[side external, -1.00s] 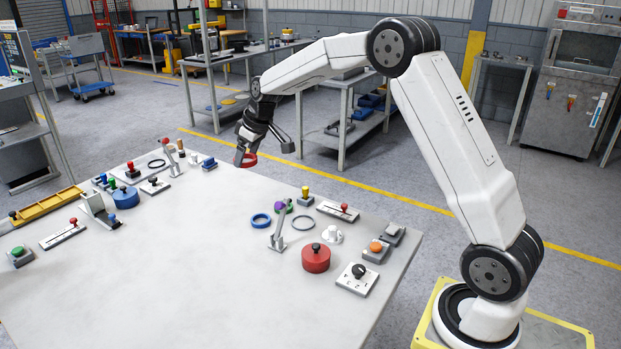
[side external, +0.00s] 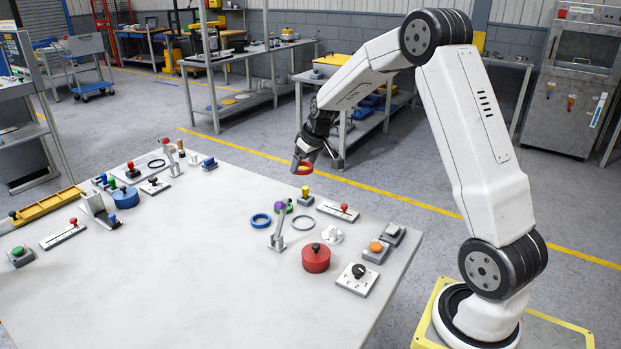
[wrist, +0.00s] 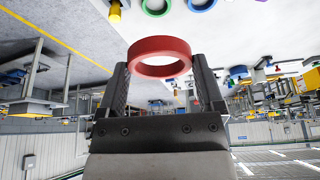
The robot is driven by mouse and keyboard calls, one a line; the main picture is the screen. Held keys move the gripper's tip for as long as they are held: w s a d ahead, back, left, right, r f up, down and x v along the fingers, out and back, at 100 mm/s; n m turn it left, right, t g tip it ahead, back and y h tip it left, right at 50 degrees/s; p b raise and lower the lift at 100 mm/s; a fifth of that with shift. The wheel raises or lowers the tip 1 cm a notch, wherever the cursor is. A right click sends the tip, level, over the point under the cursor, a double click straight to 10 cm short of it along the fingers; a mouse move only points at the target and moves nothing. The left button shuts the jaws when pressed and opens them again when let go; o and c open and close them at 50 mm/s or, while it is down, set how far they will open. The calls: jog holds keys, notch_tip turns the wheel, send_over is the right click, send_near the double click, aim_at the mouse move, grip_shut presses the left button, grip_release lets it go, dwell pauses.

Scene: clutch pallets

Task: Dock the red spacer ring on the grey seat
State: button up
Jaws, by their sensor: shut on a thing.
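The red spacer ring (wrist: 160,44) is held between the two fingertips of my gripper (wrist: 163,76) in the wrist view. In the side view, my gripper (side external: 305,158) holds the red ring (side external: 297,168) up in the air by the table's back edge. A thin flat grey ring (side external: 303,216), which looks like the grey seat, lies on the table below and in front of the held ring. The seat is not clear in the wrist view.
A blue ring (side external: 261,220) and an upright grey lever (side external: 278,234) stand left of the grey ring. The table's middle is clear.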

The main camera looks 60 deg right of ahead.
send_over(302, 223)
jog(key=s, duration=0.1)
notch_tip(302, 223, down, 11)
jog(key=shift+f, duration=0.15)
jog(key=shift+f, duration=2.7)
jog(key=shift+f, duration=0.45)
dwell(3.0)
jog(key=shift+r, duration=0.85)
